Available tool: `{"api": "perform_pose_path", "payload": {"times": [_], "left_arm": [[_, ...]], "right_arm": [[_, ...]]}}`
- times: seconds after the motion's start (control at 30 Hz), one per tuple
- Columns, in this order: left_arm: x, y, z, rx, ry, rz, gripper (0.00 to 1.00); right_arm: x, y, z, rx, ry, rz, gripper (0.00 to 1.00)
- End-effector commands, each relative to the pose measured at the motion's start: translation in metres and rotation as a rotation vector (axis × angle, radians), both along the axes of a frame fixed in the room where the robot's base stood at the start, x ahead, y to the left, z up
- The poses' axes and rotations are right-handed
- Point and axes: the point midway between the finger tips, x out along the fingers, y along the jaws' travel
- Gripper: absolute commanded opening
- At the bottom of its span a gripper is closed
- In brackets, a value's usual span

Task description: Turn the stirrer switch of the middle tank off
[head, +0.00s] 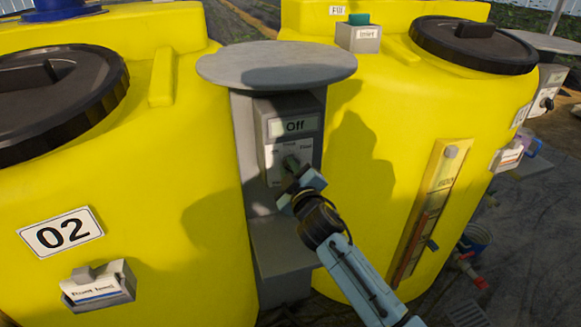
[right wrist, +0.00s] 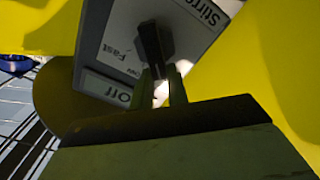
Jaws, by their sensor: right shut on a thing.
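The stirrer switch box (head: 266,131) is mounted on a grey post between two yellow tanks, under a round grey cover. Its display (head: 294,126) reads "Off". Its dark knob (head: 291,162) sits on the dial below the display. My right gripper (head: 299,179) reaches up to the dial from below right and is shut on the knob. In the right wrist view the two fingers (right wrist: 161,85) are at the lower end of the black knob (right wrist: 152,44). The "Off" display (right wrist: 107,89) shows there upside down. My left gripper is in neither view.
The left tank (head: 165,220) carries a label "02" (head: 61,231) and a small labelled box (head: 98,285).

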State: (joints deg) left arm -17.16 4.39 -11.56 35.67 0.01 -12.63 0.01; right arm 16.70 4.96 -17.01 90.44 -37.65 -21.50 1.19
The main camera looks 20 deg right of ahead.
Motion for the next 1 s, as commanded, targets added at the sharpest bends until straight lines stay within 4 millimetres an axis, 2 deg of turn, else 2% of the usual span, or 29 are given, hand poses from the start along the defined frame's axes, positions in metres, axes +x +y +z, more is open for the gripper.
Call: {"api": "perform_pose_path", "payload": {"times": [0.57, 0.6, 0.73, 1.0], "left_arm": [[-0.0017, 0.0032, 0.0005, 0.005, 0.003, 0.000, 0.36], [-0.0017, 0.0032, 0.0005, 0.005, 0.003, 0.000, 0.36], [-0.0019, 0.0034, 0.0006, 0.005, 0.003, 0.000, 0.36], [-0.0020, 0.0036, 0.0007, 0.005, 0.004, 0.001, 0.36]], "right_arm": [[-0.0003, 0.0007, -0.0017, -0.034, 0.000, 0.000, 0.00], [-0.0003, 0.0007, -0.0017, -0.034, 0.000, 0.000, 0.21], [-0.0002, 0.0006, -0.0014, -0.032, 0.000, 0.000, 0.38], [-0.0005, 0.0005, -0.0009, -0.031, -0.001, 0.000, 0.38]]}}
